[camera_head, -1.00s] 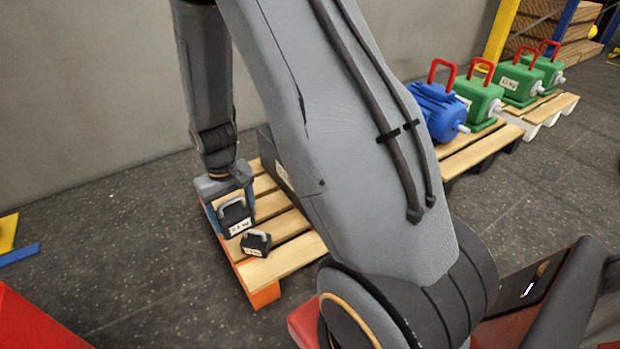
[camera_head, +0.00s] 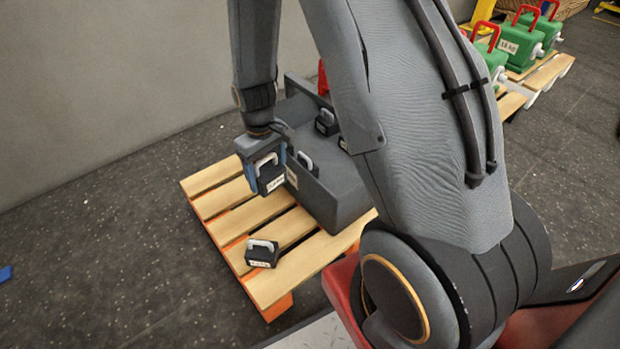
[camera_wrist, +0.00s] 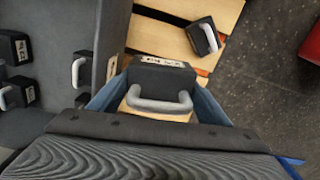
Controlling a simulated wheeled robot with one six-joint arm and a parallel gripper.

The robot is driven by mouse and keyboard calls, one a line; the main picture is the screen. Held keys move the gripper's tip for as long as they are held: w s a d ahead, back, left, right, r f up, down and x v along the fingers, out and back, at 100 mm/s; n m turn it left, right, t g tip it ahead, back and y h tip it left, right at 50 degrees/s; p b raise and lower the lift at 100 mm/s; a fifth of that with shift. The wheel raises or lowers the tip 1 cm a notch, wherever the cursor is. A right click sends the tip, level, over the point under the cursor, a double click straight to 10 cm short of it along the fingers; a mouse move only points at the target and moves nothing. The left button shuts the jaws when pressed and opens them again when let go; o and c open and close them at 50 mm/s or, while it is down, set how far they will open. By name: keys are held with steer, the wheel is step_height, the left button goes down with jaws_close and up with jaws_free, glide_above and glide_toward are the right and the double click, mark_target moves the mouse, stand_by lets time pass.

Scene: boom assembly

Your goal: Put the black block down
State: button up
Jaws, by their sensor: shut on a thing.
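A black block (camera_head: 271,180) with a light grey handle and a white label is between the jaws of my gripper (camera_head: 262,172). In the wrist view the blue-grey fingers of my gripper (camera_wrist: 157,100) are shut on this block (camera_wrist: 160,78), one on each side. The block is over the wooden pallet, just beside the grey crate's near wall; I cannot tell if it touches the slats. A second black block (camera_head: 262,254) stands on the pallet's front slats, apart from the gripper. It also shows at the upper right of the wrist view (camera_wrist: 204,38).
The grey crate (camera_head: 335,203) stands on the pallet (camera_head: 222,201) and holds several black blocks (camera_head: 326,122). The pallet's front-left slats are mostly bare. Green blocks with red handles (camera_head: 520,45) stand on pallets at the right. A grey wall is behind.

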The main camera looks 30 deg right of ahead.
steer(key=w+a+f+n, duration=0.3)
steer(key=a+f+n, duration=0.6)
steer(key=n, duration=0.5)
steer(key=n+b, duration=0.2)
steer(key=b, duration=0.3)
glide_above(241, 227)
steer(key=shift+w+f, duration=0.1)
steer(key=shift+f, duration=5.1)
steer(key=shift+f, duration=0.15)
steer(key=o, duration=2.1)
